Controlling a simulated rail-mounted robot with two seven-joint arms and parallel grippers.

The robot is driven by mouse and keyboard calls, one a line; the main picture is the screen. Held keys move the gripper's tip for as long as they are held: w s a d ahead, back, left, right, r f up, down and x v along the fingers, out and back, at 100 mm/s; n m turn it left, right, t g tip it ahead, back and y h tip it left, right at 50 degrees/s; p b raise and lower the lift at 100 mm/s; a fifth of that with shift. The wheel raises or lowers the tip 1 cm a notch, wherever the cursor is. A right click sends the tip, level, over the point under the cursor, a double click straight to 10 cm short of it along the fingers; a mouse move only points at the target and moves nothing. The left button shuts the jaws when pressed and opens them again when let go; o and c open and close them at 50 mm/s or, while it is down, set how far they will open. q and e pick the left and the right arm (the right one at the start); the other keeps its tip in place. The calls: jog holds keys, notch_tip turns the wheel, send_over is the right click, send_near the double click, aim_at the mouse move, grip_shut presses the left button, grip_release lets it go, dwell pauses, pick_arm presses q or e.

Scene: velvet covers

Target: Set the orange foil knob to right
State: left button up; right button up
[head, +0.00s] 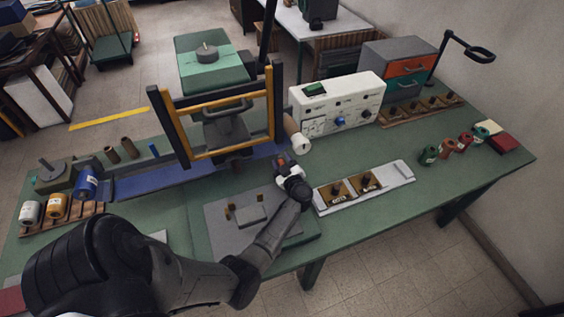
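A white control box (338,105) stands at the back middle of the green bench, with a blue knob (340,121) and several small dark controls on its front. A small reddish spot (366,114) shows right of the blue knob; it may be the orange foil knob, but it is too small to tell, and its setting cannot be read. My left gripper (284,163) is in front of the box, apart from it and lower in the picture. Its fingers are too small and foreshortened to tell open from shut. My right gripper is not in view.
A yellow and black frame press (222,153) stands left of the box, and a pale roll (296,140) lies before the box's left end. A light tray (398,174) with stamps lies right of my gripper. Several coloured rolls (446,147) stand at the right.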

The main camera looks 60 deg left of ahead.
pick_arm(q)
jog(key=shift+o, duration=0.6)
jog(key=shift+s, duration=0.1)
jog(key=shift+d+r, duration=0.1)
jog(key=shift+d, duration=0.2)
jog(key=s+d+p, duration=0.1)
jog(key=d+p, duration=0.3)
jog(key=d, duration=0.7)
jog(key=shift+s, duration=0.25)
jog(key=shift+d, duration=0.1)
